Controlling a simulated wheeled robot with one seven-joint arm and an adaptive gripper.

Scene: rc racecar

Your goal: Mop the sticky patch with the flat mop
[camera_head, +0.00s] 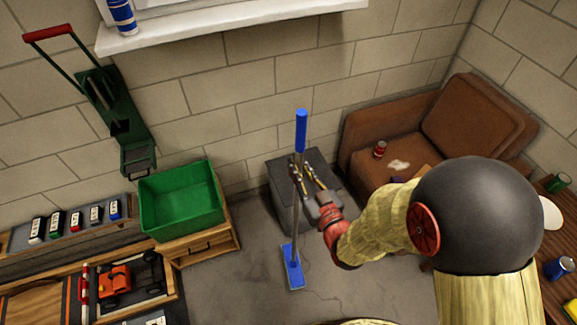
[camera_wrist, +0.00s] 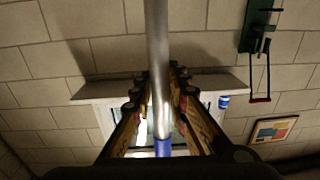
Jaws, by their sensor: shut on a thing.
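The flat mop stands nearly upright, with a blue handle grip (camera_head: 301,130), a grey pole (camera_head: 295,222) and a flat blue head (camera_head: 292,268) at floor level. My gripper (camera_head: 301,174) is shut on the pole below the blue grip. In the wrist view the silver pole (camera_wrist: 157,60) runs between the fingers of my gripper (camera_wrist: 160,88). A pale blotch (camera_head: 399,165) lies on the brown armchair seat. Thin dark marks (camera_head: 325,297) show on the floor right of the mop head. I cannot tell whether either is the sticky patch.
A dark grey box (camera_head: 283,190) stands behind the mop against the wall. A green bin (camera_head: 180,205) sits on a wooden drawer unit (camera_head: 207,245) at the left. The brown armchair (camera_head: 375,130) holds a red can (camera_head: 380,149). Bare floor (camera_head: 235,285) lies left of the mop head.

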